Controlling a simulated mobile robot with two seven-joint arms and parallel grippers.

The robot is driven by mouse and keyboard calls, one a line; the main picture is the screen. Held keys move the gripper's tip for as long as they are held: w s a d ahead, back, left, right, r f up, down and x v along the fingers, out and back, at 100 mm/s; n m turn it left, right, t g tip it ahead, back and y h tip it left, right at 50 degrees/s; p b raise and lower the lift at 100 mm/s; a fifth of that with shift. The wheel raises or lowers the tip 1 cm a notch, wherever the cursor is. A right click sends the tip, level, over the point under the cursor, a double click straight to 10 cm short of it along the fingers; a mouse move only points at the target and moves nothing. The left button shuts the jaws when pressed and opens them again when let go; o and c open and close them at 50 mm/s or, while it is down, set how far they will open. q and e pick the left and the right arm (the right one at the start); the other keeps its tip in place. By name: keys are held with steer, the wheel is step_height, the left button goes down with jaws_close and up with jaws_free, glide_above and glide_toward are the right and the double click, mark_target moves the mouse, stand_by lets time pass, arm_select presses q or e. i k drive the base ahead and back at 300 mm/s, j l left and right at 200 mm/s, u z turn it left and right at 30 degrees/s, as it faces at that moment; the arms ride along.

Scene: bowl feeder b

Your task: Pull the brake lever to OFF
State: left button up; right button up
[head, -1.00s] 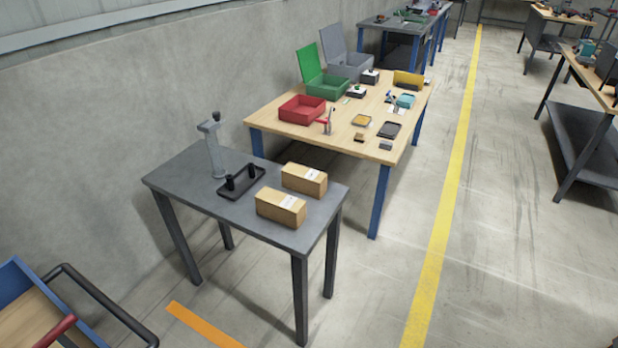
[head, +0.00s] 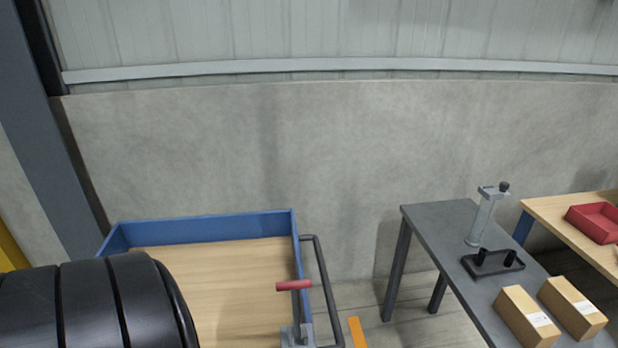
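A lever with a red grip (head: 294,285) and a dark shaft stands upright on a grey bracket (head: 297,334) at the right side of a blue-walled cart (head: 210,228) with a wooden deck. No OFF marking is legible from here. The bracket is cut by the bottom edge of the view. Neither of my grippers shows. A large black ribbed cylindrical form (head: 90,305) covers the lower left and hides part of the cart; I cannot tell what it is.
A dark handle bar (head: 322,285) runs along the cart's right end. A grey table (head: 440,225) to the right holds a grey post stand (head: 482,218), a black tray (head: 493,263) and two cardboard boxes (head: 527,316) (head: 573,307). A concrete wall (head: 250,150) closes the back.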

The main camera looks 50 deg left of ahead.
mark_target(294, 286)
steer(key=u, duration=1.8)
